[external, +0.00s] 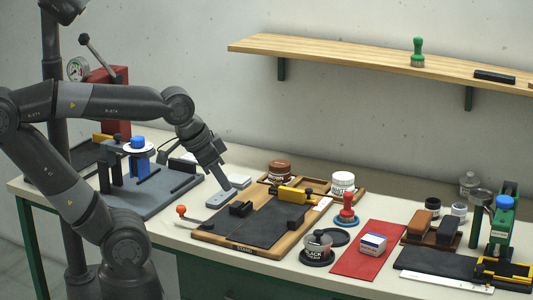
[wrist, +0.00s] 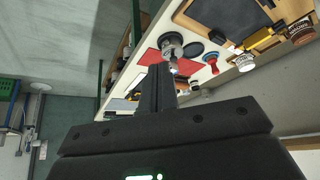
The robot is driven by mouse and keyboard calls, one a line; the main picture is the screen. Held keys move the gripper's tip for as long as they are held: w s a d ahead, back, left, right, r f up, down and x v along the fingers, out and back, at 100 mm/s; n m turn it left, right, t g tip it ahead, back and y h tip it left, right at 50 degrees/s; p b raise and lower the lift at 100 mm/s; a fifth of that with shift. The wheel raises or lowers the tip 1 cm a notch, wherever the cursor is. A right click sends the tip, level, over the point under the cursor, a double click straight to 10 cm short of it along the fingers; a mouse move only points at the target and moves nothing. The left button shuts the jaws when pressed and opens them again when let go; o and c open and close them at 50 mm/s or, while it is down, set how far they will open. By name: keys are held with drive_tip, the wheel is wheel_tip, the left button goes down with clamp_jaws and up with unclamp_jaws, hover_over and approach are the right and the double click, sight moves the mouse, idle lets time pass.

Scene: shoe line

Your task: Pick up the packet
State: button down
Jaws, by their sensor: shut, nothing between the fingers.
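The packet (external: 373,243) is a small blue and white box lying on a red mat (external: 352,262) at the front right of the bench. My gripper (external: 222,181) is shut and empty. It is above the left part of the bench, near a grey block, well to the left of the packet and apart from it. In the wrist view my gripper's dark fingers (wrist: 158,70) are together, with part of the red mat (wrist: 150,57) beyond them. I cannot make out the packet there; the fingers may hide it.
A wooden board with a dark pad (external: 262,222) lies between my gripper and the red mat. Brushes (external: 435,230) and a green press (external: 500,225) stand right. A shelf (external: 370,55) hangs above.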

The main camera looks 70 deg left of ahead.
drive_tip(key=c, duration=2.2)
unclamp_jaws()
drive_tip(key=c, duration=0.5)
unclamp_jaws()
